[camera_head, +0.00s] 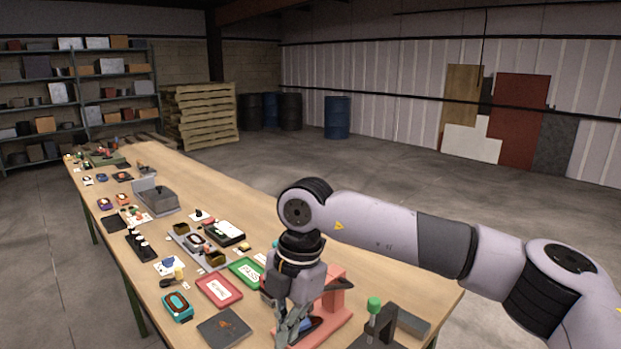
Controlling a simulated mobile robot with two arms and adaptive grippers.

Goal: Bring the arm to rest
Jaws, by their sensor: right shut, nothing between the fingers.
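My right arm (375,225) comes in from the right and bends down at its wrist over the near end of the long wooden table. My right gripper (290,330) points downward and is shut with nothing in it. It is in front of a salmon-red fixture (335,300) and hides part of it. A dark blue piece (305,324) shows beside the fingers. I cannot tell whether the fingers touch the fixture. My left gripper is not in view.
Left of the gripper lie a red tray (219,290), a green tray (246,271), a dark plate (224,328) and a teal device (177,305). A dark stand with a green knob (374,304) is to its right. The table's (260,207) far right strip is bare.

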